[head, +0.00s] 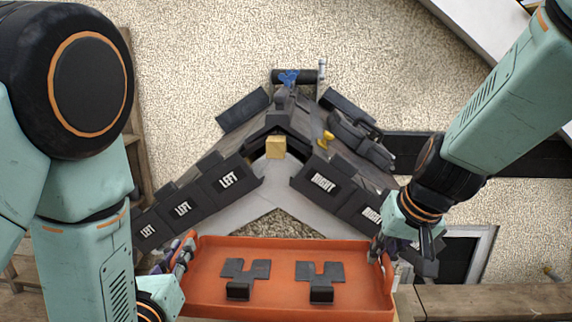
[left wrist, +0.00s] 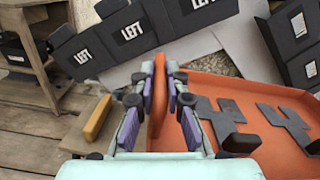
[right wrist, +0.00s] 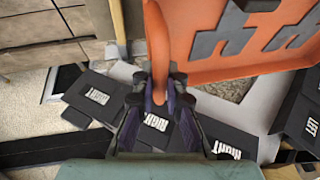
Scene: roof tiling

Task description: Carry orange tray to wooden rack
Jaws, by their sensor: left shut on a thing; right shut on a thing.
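The orange tray (head: 290,256) is at the bottom middle of the head view, in front of the small roof. Two dark grey notched pieces (head: 246,270) (head: 320,272) lie in it. My left gripper (head: 185,252) is shut on the tray's left end wall; the left wrist view shows its fingers (left wrist: 159,90) closed around the orange wall. My right gripper (head: 380,250) is shut on the right end; the right wrist view shows its fingers (right wrist: 160,95) around the orange rim. No wooden rack can be made out for certain; a wooden frame (left wrist: 30,45) shows in the left wrist view.
The roof model has dark tiles marked LEFT (head: 228,180) and RIGHT (head: 322,184) on its slopes, beyond the tray. A yellow block (head: 275,147) sits near its peak. A wooden surface (head: 490,300) lies at lower right. Wooden planks (left wrist: 35,125) show at left.

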